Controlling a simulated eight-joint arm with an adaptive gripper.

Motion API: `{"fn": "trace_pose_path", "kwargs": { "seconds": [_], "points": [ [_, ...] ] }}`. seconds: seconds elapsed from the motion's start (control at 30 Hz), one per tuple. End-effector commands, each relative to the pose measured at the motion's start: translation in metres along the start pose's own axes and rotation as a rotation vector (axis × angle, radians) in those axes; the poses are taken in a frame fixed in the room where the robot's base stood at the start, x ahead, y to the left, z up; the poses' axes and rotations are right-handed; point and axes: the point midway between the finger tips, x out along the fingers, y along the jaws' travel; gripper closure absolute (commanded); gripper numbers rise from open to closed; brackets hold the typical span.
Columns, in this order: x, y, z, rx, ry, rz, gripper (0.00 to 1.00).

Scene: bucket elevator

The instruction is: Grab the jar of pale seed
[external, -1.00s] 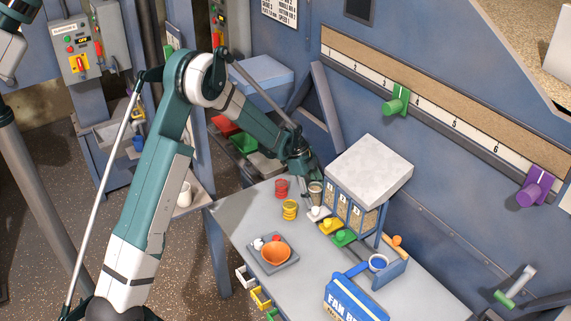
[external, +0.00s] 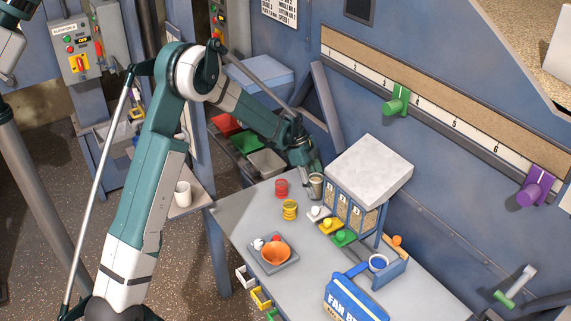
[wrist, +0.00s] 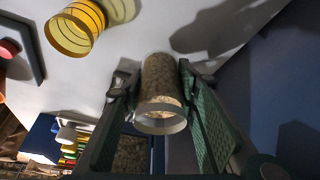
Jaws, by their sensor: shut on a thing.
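The jar of pale seed (wrist: 160,82) is a clear jar full of small beige-brown grains, with its rim toward the wrist camera. In the external view the jar (external: 316,185) is at the table's back edge, left of the grey-topped seed bin. My gripper (external: 309,174) is shut on the jar, with one finger on each side of it. In the wrist view my gripper (wrist: 156,84) shows the jar between its green-padded fingers. Whether the jar's base touches the table is not clear.
A yellow-banded jar (external: 290,210) and a red-banded jar (external: 281,188) stand to the left. The seed bin (external: 370,165), with white, yellow and green scoops in front, stands close on the right. A tray (external: 270,262) with an orange bowl (external: 275,254) lies nearer the front.

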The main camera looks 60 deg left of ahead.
Motion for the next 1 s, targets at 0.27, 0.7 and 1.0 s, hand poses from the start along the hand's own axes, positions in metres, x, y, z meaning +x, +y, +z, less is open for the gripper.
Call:
{"fn": "trace_pose_path", "kwargs": {
  "seconds": [0.27,0.7,1.0],
  "points": [
    [-0.037,0.0,-0.015,0.0,0.0,0.0,0.83],
    [-0.05,0.0,-0.021,0.0,0.0,0.0,0.83],
    [-0.05,0.0,-0.021,0.0,0.0,0.0,0.83]
  ]
}}
